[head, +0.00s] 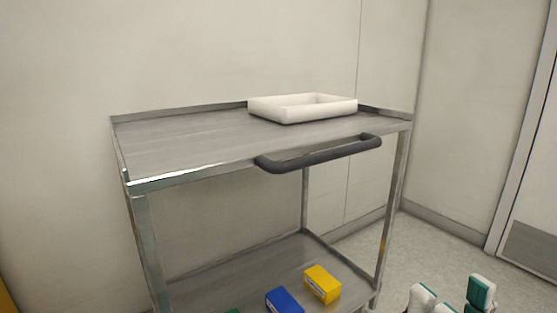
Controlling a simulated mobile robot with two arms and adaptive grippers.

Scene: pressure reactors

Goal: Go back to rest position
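Neither of my grippers shows in the head view. Only white and teal links of one of my arms show at the bottom right corner. No left arm is in sight. Whether either gripper holds anything is hidden.
A metal cart (190,150) with a dark handle (320,156) stands ahead. An empty-looking white tray (290,115) sits on its top shelf. Its lower shelf holds a yellow box (322,284), a blue box (284,300) and a green edge. Floor (420,252) is clear at right.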

